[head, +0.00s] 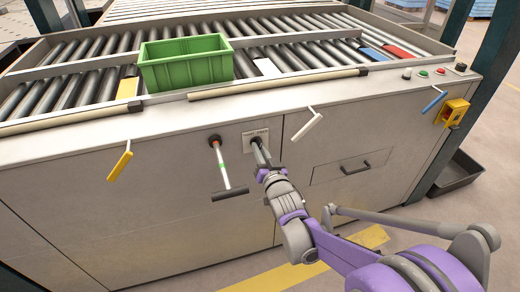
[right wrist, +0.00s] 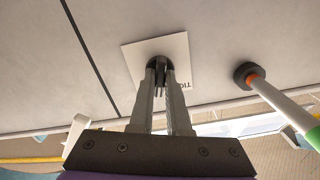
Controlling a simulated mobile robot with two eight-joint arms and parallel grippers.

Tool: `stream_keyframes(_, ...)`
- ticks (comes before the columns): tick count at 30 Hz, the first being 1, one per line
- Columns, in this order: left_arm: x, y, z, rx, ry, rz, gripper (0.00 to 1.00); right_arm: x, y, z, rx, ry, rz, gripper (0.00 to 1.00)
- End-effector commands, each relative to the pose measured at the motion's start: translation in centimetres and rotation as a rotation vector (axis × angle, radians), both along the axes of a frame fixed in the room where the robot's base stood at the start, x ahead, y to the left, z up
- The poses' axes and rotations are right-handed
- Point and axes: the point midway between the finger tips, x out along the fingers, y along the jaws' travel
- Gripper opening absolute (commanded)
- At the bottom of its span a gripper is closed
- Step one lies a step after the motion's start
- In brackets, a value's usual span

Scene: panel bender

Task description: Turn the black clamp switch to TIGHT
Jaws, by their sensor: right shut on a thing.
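The black clamp switch (right wrist: 157,62) is in the right wrist view, on a white label plate (right wrist: 180,48) on the grey machine front. My right gripper (right wrist: 160,74) is shut on the switch, with one finger on either side of it. Upside-down letters, part of the word TIGHT, show at the plate's right edge in that view. In the head view the plate (head: 248,134) is near the middle of the front panel, and my right gripper (head: 261,156) reaches it from below right. The fingers hide most of the switch, so I cannot tell which way it points. My left gripper is not in view.
A T-handled lever (head: 221,165) hangs just left of the plate. Yellow (head: 121,163), white (head: 306,124) and blue (head: 433,101) levers stick out along the front. A drawer handle (head: 355,168) is at right. A green crate (head: 186,63) stands on the rollers above.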

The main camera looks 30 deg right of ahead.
Motion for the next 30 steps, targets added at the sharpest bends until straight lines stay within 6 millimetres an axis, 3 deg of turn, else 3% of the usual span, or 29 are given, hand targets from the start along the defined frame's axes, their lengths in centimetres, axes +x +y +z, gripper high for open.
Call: stream_keyframes(30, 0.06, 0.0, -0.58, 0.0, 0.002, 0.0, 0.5, -0.01, 0.02, -0.09, -0.893, 0.216, 0.0, 0.0)
